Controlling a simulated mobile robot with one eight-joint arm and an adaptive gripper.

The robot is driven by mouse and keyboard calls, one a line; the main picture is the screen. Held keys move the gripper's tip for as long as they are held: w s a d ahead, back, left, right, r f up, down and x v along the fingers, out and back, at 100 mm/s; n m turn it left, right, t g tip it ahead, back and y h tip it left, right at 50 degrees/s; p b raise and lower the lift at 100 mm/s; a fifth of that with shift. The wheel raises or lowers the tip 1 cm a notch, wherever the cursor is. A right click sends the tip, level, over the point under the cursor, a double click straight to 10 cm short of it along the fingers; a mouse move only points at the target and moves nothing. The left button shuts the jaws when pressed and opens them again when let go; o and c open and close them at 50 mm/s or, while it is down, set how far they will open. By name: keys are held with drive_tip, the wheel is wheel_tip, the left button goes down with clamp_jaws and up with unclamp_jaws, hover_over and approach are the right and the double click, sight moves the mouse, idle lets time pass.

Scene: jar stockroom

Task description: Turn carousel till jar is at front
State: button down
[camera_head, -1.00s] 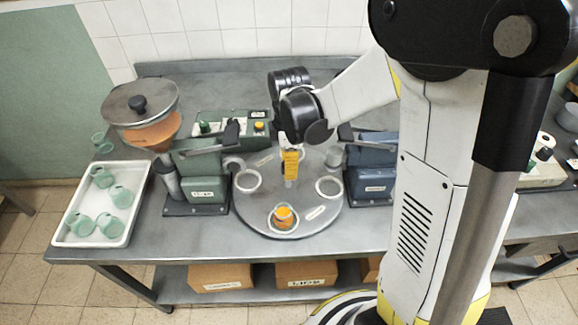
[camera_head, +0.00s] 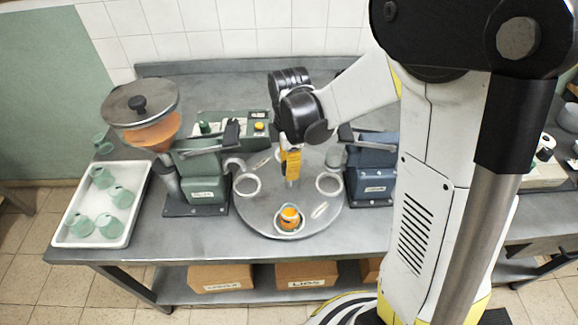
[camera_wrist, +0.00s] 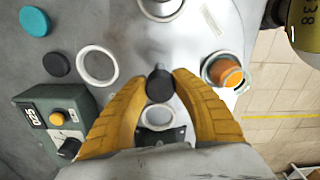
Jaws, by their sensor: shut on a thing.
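The round grey carousel (camera_head: 258,222) stands on the metal table, with white rings around its top. A jar with orange contents (camera_head: 289,217) sits in the ring at the carousel's front, nearly in line with the central post. In the wrist view the jar (camera_wrist: 229,74) is to the right of the fingers. My gripper (camera_head: 291,178) is over the carousel's centre, pointing down. In the wrist view its yellow fingers (camera_wrist: 159,82) are closed around the dark central knob (camera_wrist: 160,88). The other rings I can see, at left (camera_head: 247,184) and right (camera_head: 329,184), look empty.
A green sealing machine (camera_head: 203,180) stands close at the carousel's left and a blue one (camera_head: 372,182) close at its right. A green control box (camera_head: 238,126) is behind. A white tray (camera_head: 140,185) with several green jars is at far left.

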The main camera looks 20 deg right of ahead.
drive_tip(key=c, duration=1)
unclamp_jaws()
drive_tip(key=shift+r, duration=0.1)
wheel_tip(320, 180, up, 12)
drive_tip(key=shift+s, duration=0.1)
drive_tip(key=s+m+t+b, duration=0.2)
drive_tip(key=s+m+t, duration=0.5)
drive_tip(key=s+m, duration=0.5)
drive_tip(key=shift+s+r+m, duration=0.15)
drive_tip(key=shift+s+m, duration=0.1)
drive_tip(key=shift+m, duration=2.05)
